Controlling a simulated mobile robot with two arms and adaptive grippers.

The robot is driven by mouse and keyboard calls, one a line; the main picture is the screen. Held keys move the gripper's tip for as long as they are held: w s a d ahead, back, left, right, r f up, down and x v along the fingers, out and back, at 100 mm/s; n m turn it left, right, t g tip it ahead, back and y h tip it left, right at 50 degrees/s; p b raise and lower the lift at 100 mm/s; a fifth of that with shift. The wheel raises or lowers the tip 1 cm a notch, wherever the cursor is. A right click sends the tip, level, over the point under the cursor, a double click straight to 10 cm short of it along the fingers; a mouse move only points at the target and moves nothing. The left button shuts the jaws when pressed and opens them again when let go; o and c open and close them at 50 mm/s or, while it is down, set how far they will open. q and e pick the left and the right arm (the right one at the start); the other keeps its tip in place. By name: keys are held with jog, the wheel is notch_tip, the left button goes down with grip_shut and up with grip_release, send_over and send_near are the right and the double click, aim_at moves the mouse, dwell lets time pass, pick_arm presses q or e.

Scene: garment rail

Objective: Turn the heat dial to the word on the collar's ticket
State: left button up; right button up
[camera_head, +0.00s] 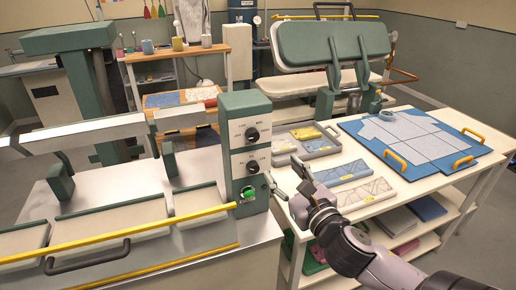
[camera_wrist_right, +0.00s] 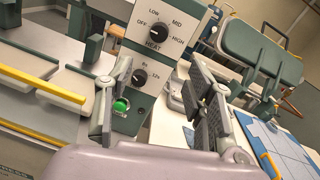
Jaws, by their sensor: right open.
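The heat dial (camera_head: 252,134) is a black knob on the upper plate of the green control box. In the right wrist view the heat dial (camera_wrist_right: 159,32) has OFF, LOW, MID and HIGH around it; its pointer is too small to read surely. My right gripper (camera_head: 284,172) is open and empty, to the right of and below the dial, apart from it. In the right wrist view its two fingers (camera_wrist_right: 155,95) stand wide apart, with the dial above and between them. I cannot pick out the collar's ticket or read a word on it. My left gripper is out of view.
A second dial (camera_wrist_right: 139,77) marked 8s and 12s and a green button (camera_head: 247,192) sit below the heat dial. The press with yellow bars (camera_head: 130,232) lies left. A tray (camera_head: 322,151), grey patterned pieces (camera_head: 368,190) and a blue board (camera_head: 460,137) cover the right table.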

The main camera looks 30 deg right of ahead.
aim_at(254, 138)
jog(key=w+p, duration=0.1)
jog(key=w, duration=0.3)
jog(key=w+d, duration=0.1)
jog(key=w, duration=0.4)
jog(key=w+d+p, duration=0.1)
jog(key=w, duration=0.3)
jog(key=shift+w+d+p, duration=0.1)
jog(key=shift+w+p, duration=0.15)
jog(key=shift+p, duration=0.1)
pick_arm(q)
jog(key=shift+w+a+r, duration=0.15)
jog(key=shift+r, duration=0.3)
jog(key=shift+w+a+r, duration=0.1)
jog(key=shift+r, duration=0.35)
pick_arm(e)
jog(key=shift+w+d, duration=0.1)
jog(key=shift+w, duration=0.6)
jog(key=c, duration=1.2)
jog(key=shift+o, duration=0.2)
